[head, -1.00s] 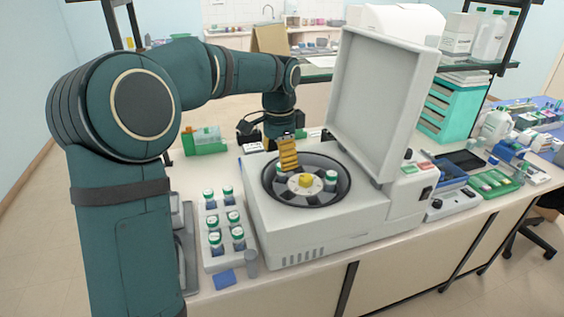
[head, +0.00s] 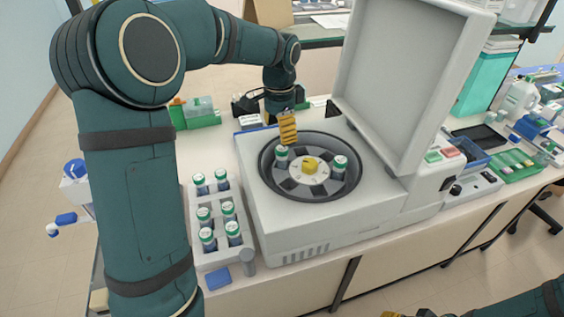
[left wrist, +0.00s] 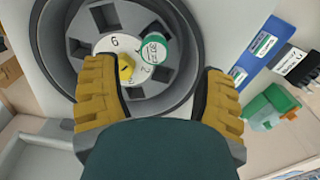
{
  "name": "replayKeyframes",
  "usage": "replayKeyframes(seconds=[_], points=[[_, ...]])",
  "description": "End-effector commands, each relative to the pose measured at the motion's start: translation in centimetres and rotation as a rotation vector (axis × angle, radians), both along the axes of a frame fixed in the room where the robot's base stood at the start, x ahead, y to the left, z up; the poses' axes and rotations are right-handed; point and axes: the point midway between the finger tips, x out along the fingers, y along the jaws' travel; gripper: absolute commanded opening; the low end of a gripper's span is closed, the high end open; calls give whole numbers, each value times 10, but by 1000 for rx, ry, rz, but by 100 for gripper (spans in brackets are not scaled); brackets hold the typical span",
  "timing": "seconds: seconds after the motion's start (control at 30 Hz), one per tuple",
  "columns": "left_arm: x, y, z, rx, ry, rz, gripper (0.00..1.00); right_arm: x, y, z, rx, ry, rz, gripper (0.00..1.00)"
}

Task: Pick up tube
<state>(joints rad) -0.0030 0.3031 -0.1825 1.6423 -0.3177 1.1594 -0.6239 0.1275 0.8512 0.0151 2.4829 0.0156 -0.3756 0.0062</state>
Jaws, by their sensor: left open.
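A centrifuge with its lid raised stands on the bench; its rotor bowl (head: 310,195) is open. Two green-capped tubes sit in the rotor: a left tube (head: 282,160) and a right tube (head: 340,167). My left gripper (head: 288,130) is at the back left of the bowl, above and behind the left tube. In the left wrist view its yellow fingers (left wrist: 160,98) are spread wide and empty, with one green-capped tube (left wrist: 153,48) beyond them, beside the yellow hub (left wrist: 123,68). My right gripper (head: 405,313) barely shows at the bottom edge; its fingertips are cut off.
A pale rack (head: 212,261) with several green-capped tubes stands left of the centrifuge, beside my left arm. The raised lid (head: 400,85) stands behind and right of the bowl. A green box (head: 200,112) sits at the back left. A blue item (head: 217,277) lies in front of the rack.

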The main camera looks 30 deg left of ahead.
Motion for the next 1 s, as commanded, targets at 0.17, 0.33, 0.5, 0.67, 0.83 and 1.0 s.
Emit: replayKeyframes(seconds=[0.17, 0.33, 0.5, 0.67, 0.83, 1.0], points=[[0, 0, -22, 0, 2, 0, 71, -1, 0, -4, 1, 3, 3, 47], [-1, -1, -32, 0, 1, 0, 71, -2, 1, -5, 1, 4, 4, 47], [-3, -7, -56, -1, 3, -1, 71, -3, 1, -10, 2, 7, 6, 47], [-3, -7, -74, 0, 2, 0, 71, -4, 1, -12, 3, 9, 8, 47], [-3, -7, -78, -1, -1, 0, 71, -4, 1, -12, 3, 9, 8, 47], [-3, -7, -78, -1, -1, 0, 65, -4, 1, -12, 3, 9, 8, 47]])
